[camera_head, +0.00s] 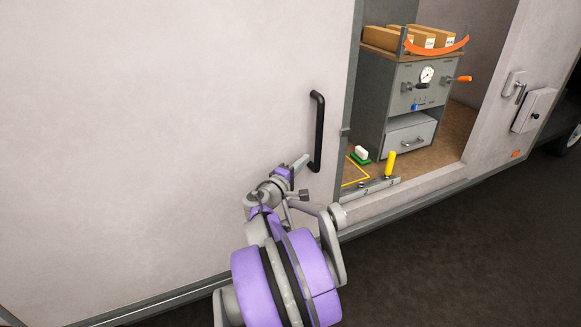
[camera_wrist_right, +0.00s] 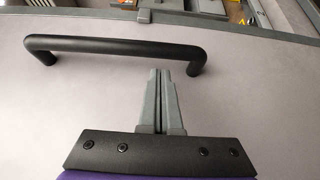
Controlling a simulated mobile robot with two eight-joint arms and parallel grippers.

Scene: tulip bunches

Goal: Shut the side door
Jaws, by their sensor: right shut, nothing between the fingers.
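The side door (camera_head: 170,130) is a large pale panel filling the left of the head view. It stands partly open, with the van's interior showing to the right of its edge. A black bar handle (camera_head: 318,132) is mounted upright near that edge. My right gripper (camera_head: 303,162) is shut and empty, with its tips close to the lower left side of the handle. In the right wrist view the shut fingers (camera_wrist_right: 159,75) point at the space under the handle (camera_wrist_right: 115,43); I cannot tell whether they touch it. My left gripper is not in view.
The opening shows a grey cabinet (camera_head: 400,110) with a gauge and boxes (camera_head: 412,38) on top. A yellow post (camera_head: 390,164) and a green-and-white item (camera_head: 361,155) are near the sill (camera_head: 400,197). Dark ground (camera_head: 450,260) lies clear at lower right.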

